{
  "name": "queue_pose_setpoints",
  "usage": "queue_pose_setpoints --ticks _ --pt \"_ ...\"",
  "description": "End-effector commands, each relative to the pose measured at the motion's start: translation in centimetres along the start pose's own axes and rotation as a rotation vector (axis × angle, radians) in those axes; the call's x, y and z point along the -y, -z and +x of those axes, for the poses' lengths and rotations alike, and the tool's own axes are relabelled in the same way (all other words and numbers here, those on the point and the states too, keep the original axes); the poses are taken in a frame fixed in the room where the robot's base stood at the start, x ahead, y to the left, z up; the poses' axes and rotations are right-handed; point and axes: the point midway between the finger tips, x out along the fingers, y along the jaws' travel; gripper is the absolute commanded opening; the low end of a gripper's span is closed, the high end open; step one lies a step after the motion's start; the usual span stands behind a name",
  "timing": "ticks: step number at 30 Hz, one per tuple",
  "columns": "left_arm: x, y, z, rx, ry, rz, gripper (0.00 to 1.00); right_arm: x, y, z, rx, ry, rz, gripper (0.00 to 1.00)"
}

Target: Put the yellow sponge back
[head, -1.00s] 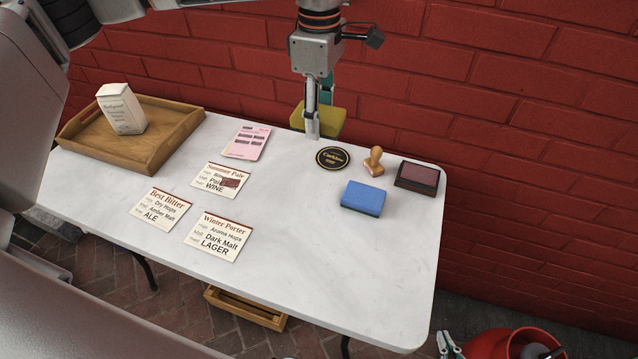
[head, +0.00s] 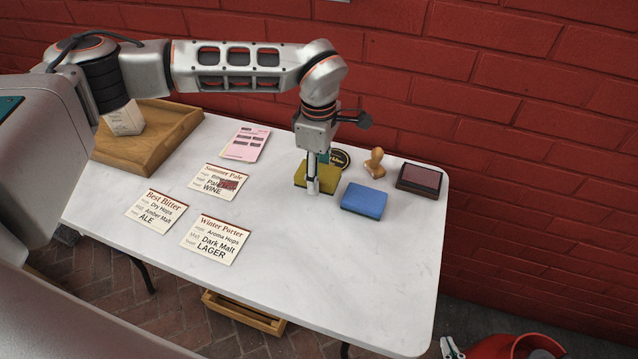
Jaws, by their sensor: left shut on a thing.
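The yellow sponge (head: 329,182) is in the head view near the table's back edge, left of the blue sponge and in front of the round dark coaster (head: 341,159), partly covering it in the picture. My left gripper (head: 313,186) points down and is shut on the yellow sponge, its finger hiding the middle of it. The sponge is at or very near the tabletop; contact cannot be told. My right gripper (head: 450,347) shows only partly at the bottom edge, beyond the table's front right corner; its opening cannot be made out.
A blue sponge (head: 363,200), a wooden stamp (head: 375,163) and an ink pad (head: 419,181) stand close on the right. Recipe cards (head: 216,240) and a pink sheet (head: 246,143) lie left. A wooden tray (head: 160,150) holds a white carton (head: 125,120). The front right tabletop is clear.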

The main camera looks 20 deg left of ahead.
Motion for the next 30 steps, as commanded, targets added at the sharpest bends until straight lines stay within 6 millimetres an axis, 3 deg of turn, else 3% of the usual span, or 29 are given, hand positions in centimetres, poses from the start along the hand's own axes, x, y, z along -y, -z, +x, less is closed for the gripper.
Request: queue_pose_setpoints --ticks 7,19,20,21,22,30 --pt "0.1 0.0 3.6 0.000 0.004 -0.001 0.20 0.1 -0.4 0.2 0.003 0.001 -0.003 0.00" --pt "0.1 0.0 4.1 0.000 0.002 0.000 0.20 0.3 -0.6 -0.1 0.008 0.004 -0.001 0.00" --pt "0.1 0.0 4.1 0.000 0.002 0.000 0.47 0.4 -0.7 -0.1 0.009 0.004 -0.001 0.00" --pt "0.1 0.0 4.1 0.000 0.001 0.000 0.57 0.4 -0.7 -0.2 0.010 0.005 -0.001 0.00" --pt "0.1 0.0 4.1 0.000 0.002 0.000 0.61 0.4 -0.8 -0.2 0.011 0.005 -0.001 0.00" --pt "0.1 0.0 4.1 0.000 0.002 0.000 0.61 0.5 -0.9 -0.2 0.013 0.006 0.000 0.00"
